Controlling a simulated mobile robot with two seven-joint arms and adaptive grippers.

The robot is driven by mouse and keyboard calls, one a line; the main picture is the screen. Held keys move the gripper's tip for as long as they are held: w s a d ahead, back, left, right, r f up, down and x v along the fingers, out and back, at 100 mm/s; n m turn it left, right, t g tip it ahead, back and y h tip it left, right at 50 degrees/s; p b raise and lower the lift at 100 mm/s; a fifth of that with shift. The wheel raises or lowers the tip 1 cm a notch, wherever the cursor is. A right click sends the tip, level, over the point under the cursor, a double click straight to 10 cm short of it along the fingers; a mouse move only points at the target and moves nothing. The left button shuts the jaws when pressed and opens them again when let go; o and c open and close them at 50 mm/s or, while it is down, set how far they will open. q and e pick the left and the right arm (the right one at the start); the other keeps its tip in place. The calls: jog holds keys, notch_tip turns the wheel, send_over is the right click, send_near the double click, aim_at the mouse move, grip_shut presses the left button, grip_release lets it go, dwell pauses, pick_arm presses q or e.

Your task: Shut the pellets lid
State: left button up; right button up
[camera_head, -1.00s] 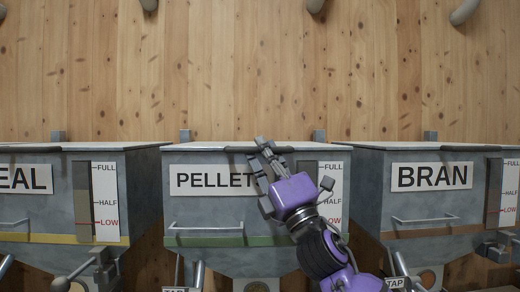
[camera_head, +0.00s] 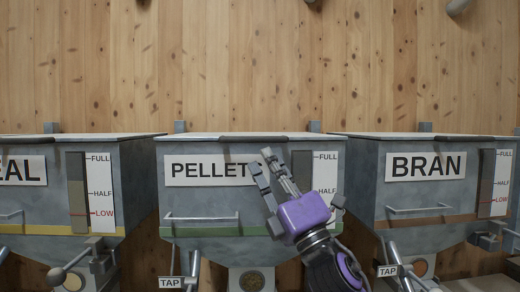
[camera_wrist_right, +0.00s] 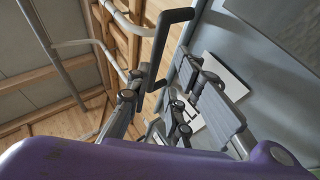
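The grey pellets bin (camera_head: 205,207) stands in the middle of the head view behind a white PELLETS label (camera_head: 205,170). Its lid (camera_head: 195,137) lies flat across the top, with a dark strip (camera_head: 265,138) along the front edge. My purple right gripper (camera_head: 262,160) is in front of the bin, just below the lid edge, covering the label's end and part of the level gauge. Its fingers are apart with nothing seen between them. In the right wrist view, the fingers (camera_wrist_right: 180,100) are beside the bin's front wall. My left gripper is not in view.
The bran bin (camera_head: 420,207) stands to the right and another bin (camera_head: 30,200) to the left, both with flat tops. Tap levers (camera_head: 75,265) stick out below the bins. A wooden wall (camera_head: 250,65) is behind. Front pull bars (camera_head: 205,219) project from the bins.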

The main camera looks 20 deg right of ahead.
jog(key=v, duration=0.6)
jog(key=shift+s+f, duration=0.1)
dwell(0.3)
